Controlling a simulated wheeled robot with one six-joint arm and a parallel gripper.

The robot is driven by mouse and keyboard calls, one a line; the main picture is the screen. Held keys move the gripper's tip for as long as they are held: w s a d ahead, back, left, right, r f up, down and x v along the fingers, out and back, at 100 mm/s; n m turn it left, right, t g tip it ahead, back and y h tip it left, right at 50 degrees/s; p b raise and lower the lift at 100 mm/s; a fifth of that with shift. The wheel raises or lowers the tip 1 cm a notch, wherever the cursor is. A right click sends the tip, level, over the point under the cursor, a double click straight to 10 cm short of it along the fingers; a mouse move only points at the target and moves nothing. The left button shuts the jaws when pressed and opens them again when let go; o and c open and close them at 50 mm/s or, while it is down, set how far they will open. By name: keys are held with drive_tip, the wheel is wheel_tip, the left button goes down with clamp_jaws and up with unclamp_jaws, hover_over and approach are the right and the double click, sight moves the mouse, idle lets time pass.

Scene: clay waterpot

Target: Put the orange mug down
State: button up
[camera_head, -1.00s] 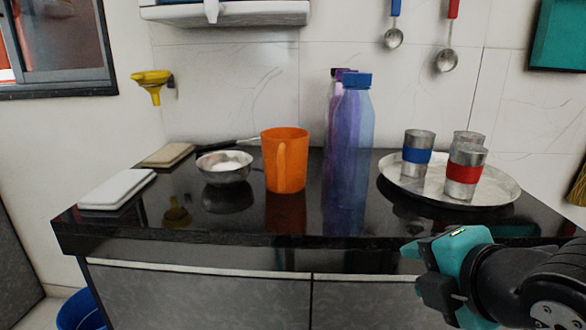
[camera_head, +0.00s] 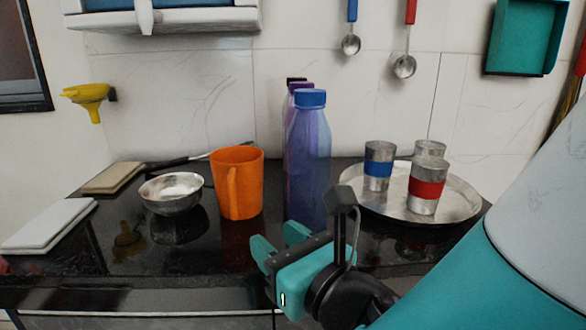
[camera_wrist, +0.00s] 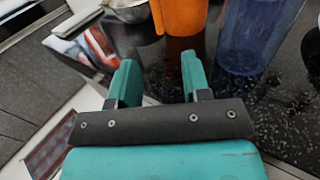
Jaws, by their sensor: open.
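The orange mug (camera_head: 246,185) stands upright on the black counter (camera_head: 75,240), between a steel bowl and the tall bottles. Its handle faces the front. My gripper (camera_head: 273,239) is open and empty, in front of the mug and a little to its right, apart from it. In the wrist view the two teal fingers (camera_wrist: 157,82) are spread with nothing between them. The lower part of the orange mug (camera_wrist: 180,20) shows beyond the fingertips at the top edge; its upper part is cut off.
Blue and purple bottles (camera_head: 311,140) stand right of the mug, close beyond my gripper. A steel bowl (camera_head: 170,197) stands left. A round tray (camera_head: 464,205) with steel cups is at the right.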

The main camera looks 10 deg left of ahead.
sight(235, 206)
drive_tip(key=p+x, duration=0.6)
drive_tip(key=shift+w+a+r, duration=0.15)
drive_tip(key=shift+w+r, duration=0.05)
drive_tip(key=shift+r, duration=0.1)
drive_tip(key=shift+w+a+f+p, duration=0.2)
drive_tip(key=shift+w+a+p, duration=0.2)
drive_tip(key=shift+a+p, duration=0.1)
drive_tip(key=p+x, duration=0.1)
drive_tip(key=p, duration=0.1)
drive_tip(key=p+x, duration=0.2)
drive_tip(key=p, duration=0.1)
drive_tip(key=shift+a+r, duration=0.2)
drive_tip(key=shift+r, duration=0.15)
drive_tip(key=shift+w+a+f+p, duration=0.15)
drive_tip(key=shift+w+a+p, duration=0.3)
drive_tip(key=shift+p, duration=0.35)
drive_tip(key=shift+w+a+f, duration=0.1)
drive_tip(key=shift+a+f, duration=0.05)
drive_tip(key=shift+f, duration=0.1)
clamp_jaws()
